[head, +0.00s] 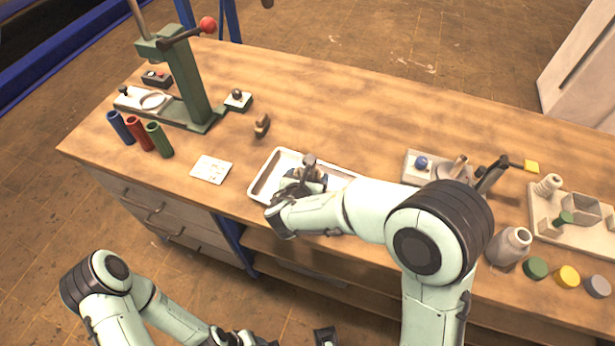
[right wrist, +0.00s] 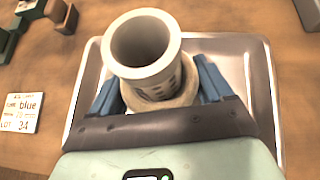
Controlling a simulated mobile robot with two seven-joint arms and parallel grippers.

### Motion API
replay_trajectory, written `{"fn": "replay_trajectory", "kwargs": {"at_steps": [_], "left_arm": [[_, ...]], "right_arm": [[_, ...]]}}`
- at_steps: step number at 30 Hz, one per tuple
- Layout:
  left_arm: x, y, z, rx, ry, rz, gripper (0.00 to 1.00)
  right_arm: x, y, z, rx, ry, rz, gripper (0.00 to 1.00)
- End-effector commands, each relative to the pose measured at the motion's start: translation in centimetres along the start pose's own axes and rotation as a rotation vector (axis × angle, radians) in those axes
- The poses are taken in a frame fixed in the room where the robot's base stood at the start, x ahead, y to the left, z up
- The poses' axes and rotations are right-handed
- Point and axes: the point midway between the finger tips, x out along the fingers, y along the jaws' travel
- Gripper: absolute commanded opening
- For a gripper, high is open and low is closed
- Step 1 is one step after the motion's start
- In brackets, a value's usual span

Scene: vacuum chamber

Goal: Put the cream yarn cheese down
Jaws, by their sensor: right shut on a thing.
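The cream yarn cheese is between the blue fingers of my right gripper (right wrist: 158,92) in the right wrist view. It shows as a pale hollow tube (right wrist: 143,45) above a wider cream body (right wrist: 165,98). The gripper is shut on it, over the white-rimmed metal tray (right wrist: 262,110). In the head view my right gripper (head: 306,176) is over the tray (head: 262,175), and my forearm covers part of the tray. I cannot tell whether the cheese touches the tray floor. My left gripper (head: 270,338) is at the bottom edge, partly cut off and low beside the bench.
A label card (head: 211,169) lies left of the tray, and a small brown piece (head: 262,126) lies behind it. A green press (head: 185,85) and blue, red and green tubes (head: 138,133) stand at the left. A jar (head: 508,246) and coloured caps (head: 567,276) are at the right.

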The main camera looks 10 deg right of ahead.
Motion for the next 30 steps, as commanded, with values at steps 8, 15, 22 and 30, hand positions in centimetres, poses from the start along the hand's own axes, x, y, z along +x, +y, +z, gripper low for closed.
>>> {"fn": "replay_trajectory", "kwargs": {"at_steps": [8, 15, 22, 30], "left_arm": [[0.2, -0.1, 0.1, 0.0, -0.001, 0.0, 0.56], [-0.2, 0.1, 0.0, 0.0, 0.001, 0.0, 0.56], [-0.4, 0.1, -0.1, 0.0, 0.002, 0.001, 0.56], [-0.7, 0.3, -0.1, 0.001, 0.003, 0.001, 0.56]], "right_arm": [[0.1, 0.0, -0.2, 0.0, 0.0, 0.0, 1.0], [-0.7, 0.1, 0.1, 0.001, 0.0, 0.002, 1.0], [-5.3, 0.1, 0.2, 0.001, -0.001, 0.006, 1.0], [-10.4, 0.1, 0.1, 0.0, -0.001, 0.003, 1.0]]}}
